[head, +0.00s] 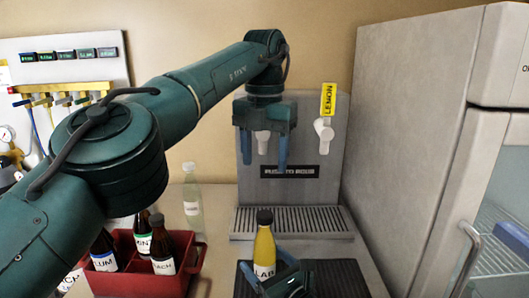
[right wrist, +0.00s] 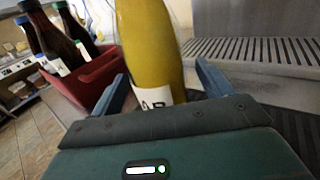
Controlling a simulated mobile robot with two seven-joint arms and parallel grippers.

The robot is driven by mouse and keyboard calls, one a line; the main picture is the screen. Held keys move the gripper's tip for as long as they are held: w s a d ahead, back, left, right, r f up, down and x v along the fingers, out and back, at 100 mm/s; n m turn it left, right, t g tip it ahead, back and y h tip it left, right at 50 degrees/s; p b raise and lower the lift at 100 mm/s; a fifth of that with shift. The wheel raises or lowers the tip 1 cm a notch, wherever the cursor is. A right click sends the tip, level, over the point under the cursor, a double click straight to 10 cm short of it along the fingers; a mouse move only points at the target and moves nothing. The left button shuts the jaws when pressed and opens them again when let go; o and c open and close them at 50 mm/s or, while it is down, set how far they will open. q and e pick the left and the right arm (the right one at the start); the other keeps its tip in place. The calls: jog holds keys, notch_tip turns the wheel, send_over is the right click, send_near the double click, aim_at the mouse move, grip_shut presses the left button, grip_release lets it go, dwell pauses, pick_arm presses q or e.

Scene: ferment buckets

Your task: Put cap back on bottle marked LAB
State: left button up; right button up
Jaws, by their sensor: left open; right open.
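The bottle marked LAB (head: 264,252) is yellow and stands upright on the dark mat at the front of the counter. A dark cap (head: 264,216) sits on top of its neck; whether it is fully seated I cannot tell. My left gripper (head: 264,152) is open and empty, pointing down above the bottle, in front of the dispenser. My right gripper (head: 270,274) is open low around the bottle. In the right wrist view the bottle (right wrist: 150,50) stands between the spread fingers (right wrist: 160,95), and its top is out of view.
A red crate (head: 190,284) with several dark bottles stands to the left. A clear bottle (head: 192,198) stands behind it. A dispenser (head: 300,130) with a LEMON tap and drip tray (head: 292,222) is behind the LAB bottle. A grey fridge (head: 420,130) closes off the right.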

jog(key=v, duration=1)
jog(key=shift+s+d, duration=0.25)
jog(key=shift+s, duration=0.1)
